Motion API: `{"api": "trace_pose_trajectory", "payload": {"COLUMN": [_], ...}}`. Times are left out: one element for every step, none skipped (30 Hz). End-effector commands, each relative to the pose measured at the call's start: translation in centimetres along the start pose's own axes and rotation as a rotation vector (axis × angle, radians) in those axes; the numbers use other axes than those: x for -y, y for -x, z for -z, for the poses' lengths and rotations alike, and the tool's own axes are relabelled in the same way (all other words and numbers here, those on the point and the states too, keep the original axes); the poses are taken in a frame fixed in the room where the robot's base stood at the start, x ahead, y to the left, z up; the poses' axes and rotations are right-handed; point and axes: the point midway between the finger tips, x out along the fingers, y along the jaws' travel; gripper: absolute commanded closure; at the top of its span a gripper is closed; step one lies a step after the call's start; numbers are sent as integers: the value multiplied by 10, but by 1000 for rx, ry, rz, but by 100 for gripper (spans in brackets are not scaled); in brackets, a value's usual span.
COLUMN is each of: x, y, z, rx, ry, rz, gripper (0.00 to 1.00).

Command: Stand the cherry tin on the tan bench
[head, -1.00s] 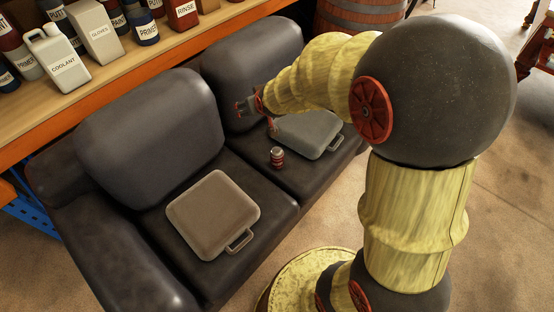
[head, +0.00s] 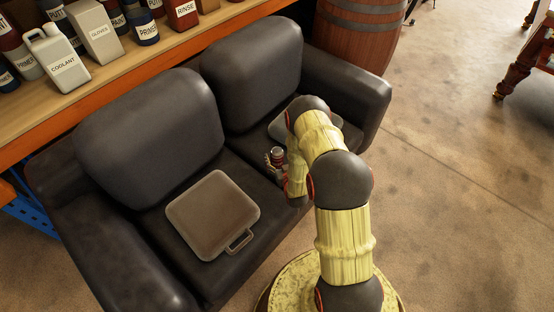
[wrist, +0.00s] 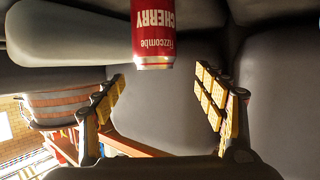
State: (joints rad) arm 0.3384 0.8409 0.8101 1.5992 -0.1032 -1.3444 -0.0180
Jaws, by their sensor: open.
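The cherry tin (head: 277,153) is a small red can with a silver rim, on the dark sofa's right-hand seat. In the wrist view the tin (wrist: 172,30) appears upside down at the top, its CHERRY label showing. My gripper (head: 270,162) is beside the tin in the head view, partly hidden by my own arm. In the wrist view my gripper (wrist: 162,75) has its fingers spread wide, with nothing clamped between them. The tin lies toward the fingertips, across the gap. A tan-topped bench (head: 90,98) with an orange edge runs behind the sofa.
A grey-brown case (head: 213,215) lies on the left seat; another case (head: 279,128) is mostly hidden by my arm. Bottles and boxes, including a coolant jug (head: 58,62), crowd the bench's back. Its front strip is clear. A wooden barrel (head: 358,38) stands behind the sofa's right end.

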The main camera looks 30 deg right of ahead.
Motion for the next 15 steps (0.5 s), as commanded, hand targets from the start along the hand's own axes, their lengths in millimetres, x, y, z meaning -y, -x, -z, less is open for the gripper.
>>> {"api": "trace_pose_trajectory", "payload": {"x": [-2,-3,-4,-5,-5,-5,-5,-5,-5,-5,-5,-5,-5,-5,-5], "y": [4,6,8,9,10,9,8,5,1,-2,-6,-10,-13,-16,-19], "z": [-13,-17,-22,-24,-26,-28,-29,-29,-29,-28,-28,-29,-29,-29,-29], "rx": [-8,-16,-22,-28,-31,-33,-35,-36,-38,-39,-39,-37,-37,-37,-37], "ry": [-4,-5,-7,-8,-9,-9,-9,-9,-9,-9,-8,-8,-8,-8,-8], "rz": [-4,-6,-7,-8,-9,-9,-9,-9,-9,-9,-9,-8,-8,-8,-8], "gripper": [29,29,29,29,29,29,29,29,29,29,29,29,29,29,29]}}
